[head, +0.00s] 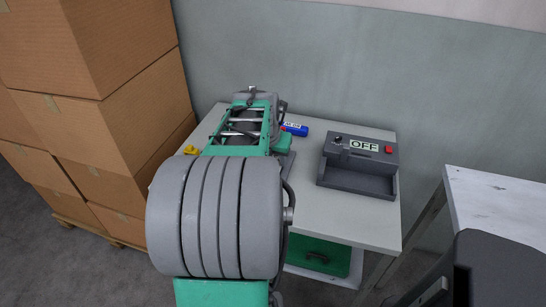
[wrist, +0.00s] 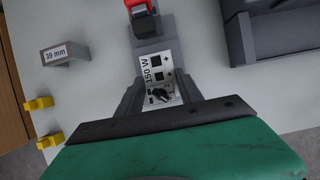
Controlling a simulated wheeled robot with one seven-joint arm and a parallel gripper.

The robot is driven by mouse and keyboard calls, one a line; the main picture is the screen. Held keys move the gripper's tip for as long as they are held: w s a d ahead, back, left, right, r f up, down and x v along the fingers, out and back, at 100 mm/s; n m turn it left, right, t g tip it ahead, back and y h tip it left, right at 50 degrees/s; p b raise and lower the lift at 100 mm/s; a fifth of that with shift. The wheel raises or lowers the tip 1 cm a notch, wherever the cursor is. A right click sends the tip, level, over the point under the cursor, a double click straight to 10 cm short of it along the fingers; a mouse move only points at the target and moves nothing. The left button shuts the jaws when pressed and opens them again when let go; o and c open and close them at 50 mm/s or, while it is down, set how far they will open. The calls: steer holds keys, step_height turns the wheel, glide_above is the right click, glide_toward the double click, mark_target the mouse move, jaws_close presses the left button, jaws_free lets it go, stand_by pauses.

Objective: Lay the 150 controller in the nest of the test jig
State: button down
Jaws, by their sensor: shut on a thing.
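The 150 controller (wrist: 158,68) shows in the wrist view as a white face with a "150 W" label and black marks. My gripper (wrist: 157,92) is shut on it, with a grey finger on each side. In the head view my arm hides the gripper and the controller. The test jig (head: 358,178) is a dark grey box at the right of the table, with an "OFF" display, a red button and an open recess in front. A corner of the jig also shows at the upper right of the wrist view (wrist: 239,38). The controller is left of the jig, apart from it.
A grey piece with a red part (wrist: 142,8) is just beyond the controller. A "39 mm" block (wrist: 64,55) and yellow clips (wrist: 42,104) lie left on the table (head: 335,225). A blue labelled item (head: 296,130) lies behind. Cartons (head: 125,125) stand left, another table (head: 490,205) right.

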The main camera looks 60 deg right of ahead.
steer(key=shift+f+b, duration=0.6)
steer(key=shift+f, duration=0.65)
stand_by(0.4)
steer(key=c, duration=0.7)
jaws_free()
